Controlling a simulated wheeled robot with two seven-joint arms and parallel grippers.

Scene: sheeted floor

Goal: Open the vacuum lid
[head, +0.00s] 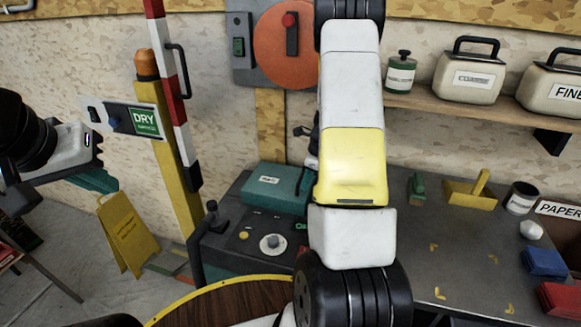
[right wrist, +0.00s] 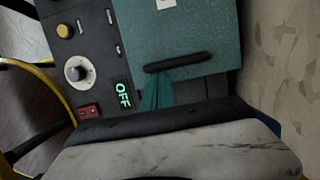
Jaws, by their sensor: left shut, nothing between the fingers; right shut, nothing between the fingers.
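The vacuum's teal lid (head: 268,190) lies flat and looks closed on the dark grey machine (head: 240,222). It fills the upper middle of the right wrist view (right wrist: 200,30), with a black bar handle (right wrist: 180,62) along its edge. My right gripper (right wrist: 158,82) has its teal fingers shut and empty, with the tips close to the handle's left end. I cannot tell whether they touch it. In the head view my right arm hides that gripper. My left gripper (head: 96,181) is shut and empty at the far left, away from the machine.
The control panel has a knob (right wrist: 77,72), a green OFF display (right wrist: 123,94) and a red switch (right wrist: 89,110). A round wooden top with a yellow rim (head: 225,303) stands in front. A yellow floor sign (head: 127,235) and striped post (head: 165,70) stand left. A cluttered workbench (head: 450,250) lies right.

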